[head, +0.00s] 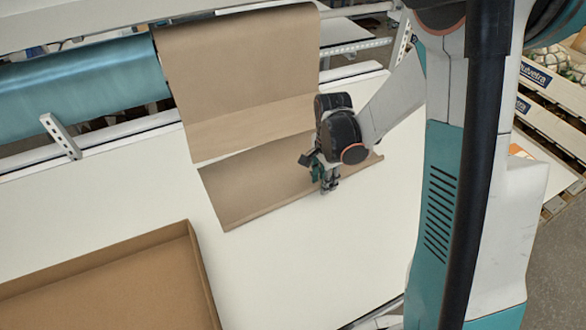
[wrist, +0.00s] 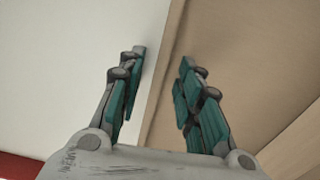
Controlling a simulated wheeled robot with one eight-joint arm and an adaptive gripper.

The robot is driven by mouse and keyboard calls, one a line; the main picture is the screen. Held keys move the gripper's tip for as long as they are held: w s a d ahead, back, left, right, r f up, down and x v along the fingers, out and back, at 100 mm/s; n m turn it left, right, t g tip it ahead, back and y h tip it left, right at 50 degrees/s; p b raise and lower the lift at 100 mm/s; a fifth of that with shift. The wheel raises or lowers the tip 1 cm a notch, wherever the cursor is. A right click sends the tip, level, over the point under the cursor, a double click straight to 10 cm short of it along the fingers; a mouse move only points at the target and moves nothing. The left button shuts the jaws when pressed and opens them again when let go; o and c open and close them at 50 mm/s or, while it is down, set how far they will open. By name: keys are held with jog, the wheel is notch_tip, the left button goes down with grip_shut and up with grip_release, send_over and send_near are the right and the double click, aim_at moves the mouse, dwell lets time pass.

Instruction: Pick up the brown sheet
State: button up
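A brown sheet (head: 245,188) lies on the white table, below a larger length of brown paper (head: 240,75) that hangs from the roll rack. My gripper (head: 328,185) is at the right part of the sheet, by its near edge. In the wrist view my gripper (wrist: 161,60) is open, with one teal finger over the white table and the other over the brown sheet (wrist: 225,55). The sheet's edge runs between the fingers, and nothing is gripped. I cannot tell whether the fingertips touch the sheet or table.
An open cardboard box (head: 110,245) stands at the near left. A teal roll (head: 85,90) lies on the rack at the back left. Pallets with crates (head: 545,125) stand beyond the right side.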

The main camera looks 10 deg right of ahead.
jog(key=shift+f, duration=0.25)
grip_shut()
jog(key=shift+r, duration=0.1)
